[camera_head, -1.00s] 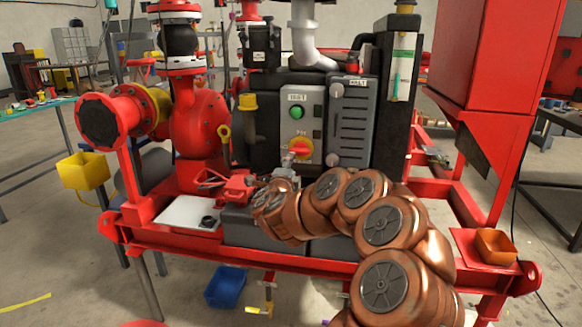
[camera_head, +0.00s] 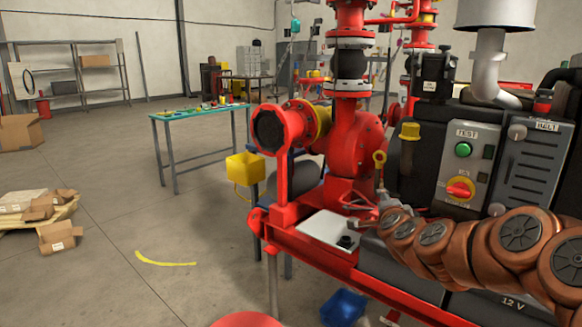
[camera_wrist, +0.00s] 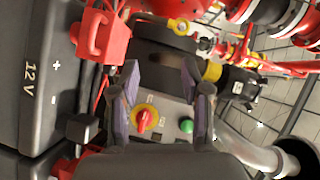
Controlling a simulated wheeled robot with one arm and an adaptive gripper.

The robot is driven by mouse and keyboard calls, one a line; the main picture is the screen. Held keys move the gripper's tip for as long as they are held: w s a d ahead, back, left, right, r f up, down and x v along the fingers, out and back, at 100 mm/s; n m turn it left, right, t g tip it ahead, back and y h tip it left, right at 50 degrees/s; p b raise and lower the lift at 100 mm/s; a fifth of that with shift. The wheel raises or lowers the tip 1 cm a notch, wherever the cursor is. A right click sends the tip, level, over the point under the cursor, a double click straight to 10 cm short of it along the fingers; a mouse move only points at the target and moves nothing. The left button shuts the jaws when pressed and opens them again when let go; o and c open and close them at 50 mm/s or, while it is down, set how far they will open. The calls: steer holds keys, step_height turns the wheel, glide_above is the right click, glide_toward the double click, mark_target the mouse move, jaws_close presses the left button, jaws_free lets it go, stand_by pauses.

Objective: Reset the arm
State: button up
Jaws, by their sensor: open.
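My copper-coloured arm (camera_head: 480,245) reaches in from the right in the head view, low across the front of the skid. Its end lies left of and below the control panel (camera_head: 450,160); my gripper there is small and hard to make out. In the wrist view my gripper (camera_wrist: 166,98) is open and empty, its two dark fingers apart. Between and beyond them show the panel's red-and-yellow rotary switch (camera_wrist: 146,118) and green button (camera_wrist: 187,126). I cannot tell the distance to them. The switch (camera_head: 460,190) also shows uncovered in the head view.
The red pump (camera_head: 358,140) and a white plate (camera_head: 325,229) are left of my arm's end. A black 12 V battery (camera_wrist: 38,75) and a red block (camera_wrist: 103,35) are close in the wrist view. Open floor (camera_head: 180,230) lies left, with cartons (camera_head: 60,235) beyond.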

steer(key=s+a+f+n+g+y, duration=0.35)
steer(key=s+a+n, duration=0.25)
steer(key=s+a, duration=0.2)
steer(key=s+a+f+n+g+y, duration=0.3)
steer(key=s+a+f+n+g, duration=0.15)
steer(key=s+a, duration=0.4)
steer(key=s+d+f+n+g+h, duration=0.2)
steer(key=s+d+g, duration=0.15)
steer(key=s, duration=0.85)
steer(key=s+d+f+n+g+h, duration=0.1)
steer(key=s+d+f+n+g, duration=0.2)
steer(key=s, duration=0.9)
steer(key=s+d+f+n+g+h, duration=0.1)
steer(key=s+d+f+g+h, duration=0.2)
steer(key=s, duration=0.9)
step_height(320, 180, up, 20)
steer(key=y+p, duration=0.1)
steer(key=p, duration=1.7)
steer(key=shift+a+r+y, duration=0.2)
steer(key=shift+y, duration=0.15)
steer(key=shift+w, duration=0.1)
steer(key=shift+c, duration=0.5)
